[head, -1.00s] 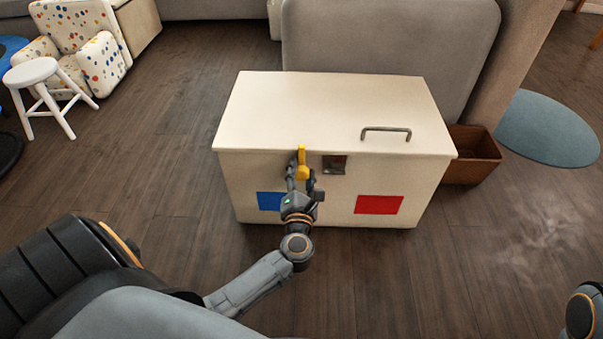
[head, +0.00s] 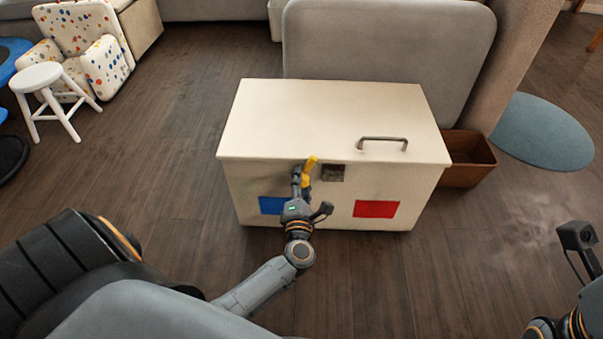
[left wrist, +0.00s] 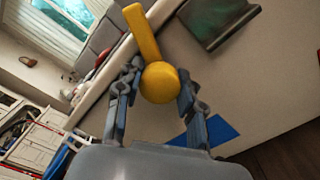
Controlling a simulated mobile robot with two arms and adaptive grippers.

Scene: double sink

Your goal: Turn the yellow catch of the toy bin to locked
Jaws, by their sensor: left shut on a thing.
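The toy bin (head: 285,120) is a cream box with a shut lid, standing on the floor ahead of me. Its yellow catch (head: 311,163) is on the front, just below the lid edge, with its upper end tilted to the right. A small dark metal plate (head: 333,173) sits to the right of the catch. My left gripper (head: 302,180) is at the catch. In the left wrist view the round yellow hub (left wrist: 160,82) lies between its two fingers, and the bar extends beyond them. Of my right arm only a part shows at the right edge; its fingers are out of frame.
A blue square (head: 271,205) and a red square (head: 376,209) mark the bin's front. A brown box (head: 468,160) stands close to the bin's right. A grey cushioned panel (head: 390,50) is behind it. A white stool (head: 42,80) is far left. The floor in front is clear.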

